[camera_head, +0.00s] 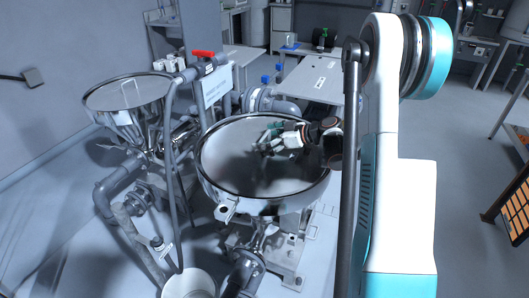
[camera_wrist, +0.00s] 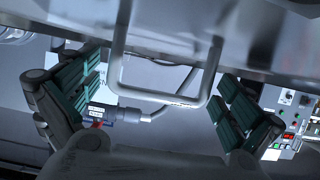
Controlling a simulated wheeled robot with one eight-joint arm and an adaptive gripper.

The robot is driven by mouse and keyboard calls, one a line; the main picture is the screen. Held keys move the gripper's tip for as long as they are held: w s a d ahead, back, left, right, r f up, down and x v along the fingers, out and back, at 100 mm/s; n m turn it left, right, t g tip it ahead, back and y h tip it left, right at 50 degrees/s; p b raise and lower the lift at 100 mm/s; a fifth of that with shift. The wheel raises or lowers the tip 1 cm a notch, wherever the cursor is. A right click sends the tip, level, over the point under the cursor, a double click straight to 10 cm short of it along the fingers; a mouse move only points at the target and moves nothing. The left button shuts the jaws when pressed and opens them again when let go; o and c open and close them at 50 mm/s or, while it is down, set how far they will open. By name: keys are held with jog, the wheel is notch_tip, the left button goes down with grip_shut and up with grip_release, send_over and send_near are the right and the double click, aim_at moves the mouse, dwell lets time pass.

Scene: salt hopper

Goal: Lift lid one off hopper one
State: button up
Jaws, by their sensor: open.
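A round metal lid (camera_head: 225,160) covers the nearer hopper (camera_head: 262,205) in the middle of the head view. I cannot read which number it bears. My gripper (camera_head: 272,138) is over the far right part of this lid, pointing left. In the wrist view, my gripper (camera_wrist: 160,108) is open, with green-padded fingers on the left and right. A grey U-shaped handle (camera_wrist: 118,55) stands between the fingers, apart from both pads. It joins a shiny metal surface (camera_wrist: 255,40) along the top. In the head view the handle is not clearly visible.
A second hopper with a round cover (camera_head: 125,93) stands at the left. Grey pipes and a red-handled valve (camera_head: 203,54) rise between the hoppers. A white bucket (camera_head: 188,284) is at the front. A table (camera_head: 312,80) stands behind. The floor at right is partly clear.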

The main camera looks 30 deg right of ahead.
jog(key=c, duration=1.7)
jog(key=shift+r, duration=0.1)
